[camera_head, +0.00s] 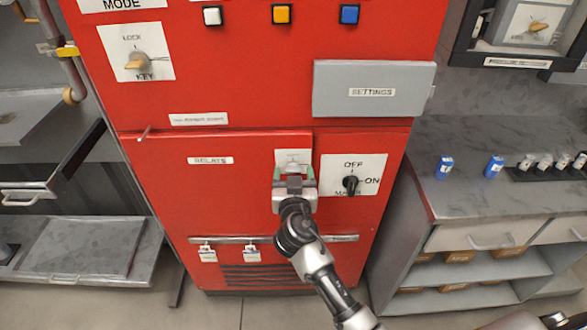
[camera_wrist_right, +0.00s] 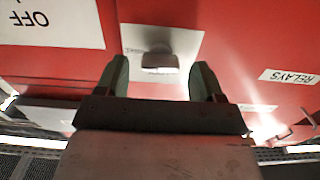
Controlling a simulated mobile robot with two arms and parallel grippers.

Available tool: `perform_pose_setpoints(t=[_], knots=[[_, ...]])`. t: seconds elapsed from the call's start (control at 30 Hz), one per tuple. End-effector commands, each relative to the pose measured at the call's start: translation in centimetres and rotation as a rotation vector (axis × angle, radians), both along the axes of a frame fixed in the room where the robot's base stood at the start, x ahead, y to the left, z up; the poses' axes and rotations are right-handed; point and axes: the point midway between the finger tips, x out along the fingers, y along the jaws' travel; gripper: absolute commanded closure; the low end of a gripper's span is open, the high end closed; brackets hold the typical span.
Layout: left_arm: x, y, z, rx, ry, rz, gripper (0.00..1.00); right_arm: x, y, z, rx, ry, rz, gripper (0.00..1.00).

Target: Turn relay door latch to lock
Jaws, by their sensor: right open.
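The relay door (camera_head: 225,190) is a red panel labelled RELAYS, low on the red cabinet, and it looks closed. Its latch is a small grey knob (camera_wrist_right: 158,61) on a white plate (camera_head: 293,156) at the door's upper right. In the head view my right gripper hides the knob. My right gripper (camera_head: 293,173) is open in front of the plate. In the right wrist view its two green-grey fingers (camera_wrist_right: 158,80) stand to either side of the knob, with the knob a little beyond them and apart from both. My left gripper is not in view.
An OFF/ON switch (camera_head: 350,185) with a black knob sits just right of the latch. A grey SETTINGS box (camera_head: 373,90) juts out above it. A bar with hanging tags (camera_head: 230,252) lies below. A grey counter (camera_head: 500,190) with small blue items stands at right.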

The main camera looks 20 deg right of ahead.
Motion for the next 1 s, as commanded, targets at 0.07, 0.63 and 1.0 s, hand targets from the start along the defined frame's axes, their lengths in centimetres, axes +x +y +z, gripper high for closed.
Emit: perform_pose_setpoints(t=[0.07,0.63,1.0], knots=[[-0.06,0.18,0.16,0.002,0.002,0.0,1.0,0.81,-0.23,0.07,0.0,0.0,0.0,0.32],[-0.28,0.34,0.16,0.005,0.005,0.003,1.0,1.41,-0.42,-0.05,0.001,0.001,0.0,0.59],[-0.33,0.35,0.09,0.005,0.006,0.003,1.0,1.4,-0.41,-0.07,-0.014,0.005,0.0,0.81]])
